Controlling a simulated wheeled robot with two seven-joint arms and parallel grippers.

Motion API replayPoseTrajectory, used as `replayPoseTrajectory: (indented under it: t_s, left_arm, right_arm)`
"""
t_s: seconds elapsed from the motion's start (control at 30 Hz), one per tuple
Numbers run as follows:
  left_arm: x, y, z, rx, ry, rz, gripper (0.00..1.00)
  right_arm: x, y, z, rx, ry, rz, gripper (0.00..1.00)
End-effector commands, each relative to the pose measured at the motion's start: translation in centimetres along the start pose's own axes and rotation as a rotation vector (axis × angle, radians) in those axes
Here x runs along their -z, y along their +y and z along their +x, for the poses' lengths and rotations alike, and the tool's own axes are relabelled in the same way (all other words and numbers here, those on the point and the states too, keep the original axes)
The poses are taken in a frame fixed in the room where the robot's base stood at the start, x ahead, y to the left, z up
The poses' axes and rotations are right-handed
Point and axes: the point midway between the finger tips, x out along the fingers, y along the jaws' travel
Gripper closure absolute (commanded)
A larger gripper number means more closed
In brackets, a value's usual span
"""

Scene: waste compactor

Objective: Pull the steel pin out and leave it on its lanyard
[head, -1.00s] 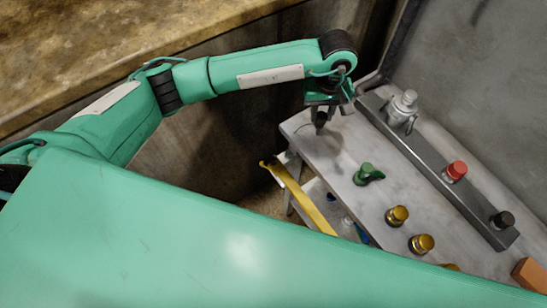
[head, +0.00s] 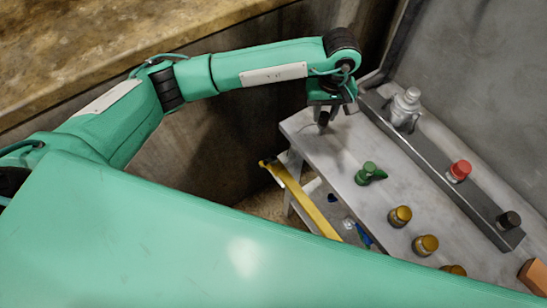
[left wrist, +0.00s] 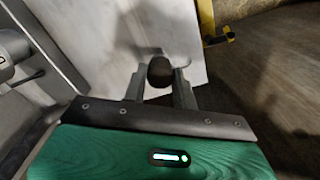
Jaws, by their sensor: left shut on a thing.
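My left gripper (head: 324,116) points down at the far left end of the pale worktop (head: 338,150) in the head view. In the left wrist view its two fingers (left wrist: 160,88) are closed on a dark, round-ended thing (left wrist: 160,71), which looks like the head of the pin. A thin dark line or shadow runs on the pale surface beside it. I cannot make out a steel shank or a lanyard. Whether the held thing still sits in a hole is hidden. My right gripper is not in view.
A dark rail carries a silver fitting (head: 405,108), a red button (head: 459,171) and a black knob (head: 508,219). A green knob (head: 367,174) and brass knobs (head: 400,216) stand on the worktop. A yellow bar (head: 300,197) lies along its front. A grey wall (head: 490,80) rises behind.

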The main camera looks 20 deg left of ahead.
Motion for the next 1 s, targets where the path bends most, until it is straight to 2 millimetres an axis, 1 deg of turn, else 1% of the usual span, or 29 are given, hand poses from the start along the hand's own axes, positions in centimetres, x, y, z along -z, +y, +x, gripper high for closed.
replayPoseTrajectory:
  t_s: [0.03,0.27,0.3,0.4,0.67,0.77,0.87,1.0]
  left_arm:
    - [0.0,0.0,0.1,0.0,0.0,0.0,0.96]
    - [0.0,0.0,0.1,0.0,0.0,0.0,0.96]
    - [0.0,0.0,0.1,0.0,0.0,0.0,0.64]
    - [0.0,0.0,0.1,0.0,0.0,0.0,0.47]
    - [0.0,0.0,0.1,0.0,0.0,0.0,0.47]
    - [0.1,0.0,-0.3,-0.001,0.001,0.0,0.47]
    - [0.1,0.1,-1.5,-0.004,0.003,0.001,0.47]
    - [0.1,0.1,-4.2,-0.004,0.006,0.001,0.47]
  right_arm:
    - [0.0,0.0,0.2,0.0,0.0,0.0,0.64]
    - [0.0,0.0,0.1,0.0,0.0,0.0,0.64]
    - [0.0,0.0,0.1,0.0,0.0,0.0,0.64]
    - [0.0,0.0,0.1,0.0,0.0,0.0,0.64]
    - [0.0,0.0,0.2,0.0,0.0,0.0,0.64]
    - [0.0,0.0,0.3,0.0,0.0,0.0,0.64]
    - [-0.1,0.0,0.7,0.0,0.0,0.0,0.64]
    - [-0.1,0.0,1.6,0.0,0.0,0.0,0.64]
